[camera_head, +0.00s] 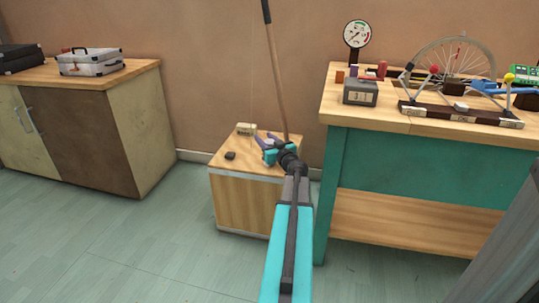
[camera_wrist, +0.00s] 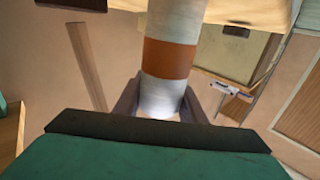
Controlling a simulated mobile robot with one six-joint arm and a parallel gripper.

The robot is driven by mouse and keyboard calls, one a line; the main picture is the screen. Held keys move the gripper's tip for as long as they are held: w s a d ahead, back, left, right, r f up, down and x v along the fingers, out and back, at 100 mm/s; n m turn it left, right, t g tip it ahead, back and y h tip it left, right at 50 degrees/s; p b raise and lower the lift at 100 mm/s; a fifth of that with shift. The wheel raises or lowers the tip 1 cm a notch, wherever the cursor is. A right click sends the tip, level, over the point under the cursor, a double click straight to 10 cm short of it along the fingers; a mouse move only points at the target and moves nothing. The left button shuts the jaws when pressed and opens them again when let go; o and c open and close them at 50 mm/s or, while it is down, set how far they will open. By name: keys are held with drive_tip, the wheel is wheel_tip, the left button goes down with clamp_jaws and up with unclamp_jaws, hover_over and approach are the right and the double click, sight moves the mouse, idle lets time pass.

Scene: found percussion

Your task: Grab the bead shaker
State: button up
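A banded cylinder, white with an orange-brown ring, which I take to be the bead shaker (camera_wrist: 170,57), fills the middle of the wrist view. My gripper (camera_wrist: 164,82) has a finger close along each side of it. I cannot tell whether both fingers press on it. In the head view my gripper (camera_head: 263,144) is over the low wooden cabinet (camera_head: 240,194). I cannot make out the shaker there; my gripper and arm cover that spot.
A pale box (camera_head: 246,129) and a small dark block (camera_head: 230,156) are on the low cabinet. A long pole (camera_head: 277,70) rises behind my gripper. A teal workbench (camera_head: 420,165) with many items stands at right. A cabinet (camera_head: 85,140) with a silver case (camera_head: 90,64) stands at left.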

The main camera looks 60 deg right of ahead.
clamp_jaws()
wheel_tip(320, 180, up, 10)
drive_tip(key=p, duration=0.3)
drive_tip(key=shift+p, duration=0.35)
